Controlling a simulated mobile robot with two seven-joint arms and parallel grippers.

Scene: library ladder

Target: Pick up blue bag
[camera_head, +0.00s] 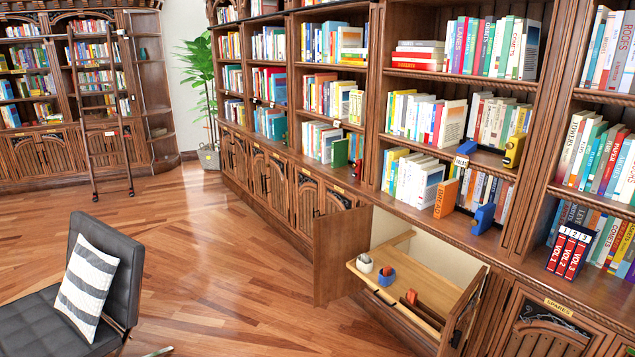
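I cannot tell for certain which thing is the blue bag. A small blue rounded item (387,277) with a reddish-brown patch at its top sits on the pulled-out wooden shelf (430,290) inside the open cabinet. A white cup-like item (364,263) stands just left of it. Another blue object (484,218), blocky in shape, stands on the ledge above, right of an orange block (446,198). Neither of my grippers shows in this view.
Cabinet doors (341,254) stand open on both sides of the pulled-out shelf. A dark chair (95,285) with a striped cushion (86,288) stands at the lower left. A ladder (100,110) leans at the back left. The wooden floor (220,250) between is clear.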

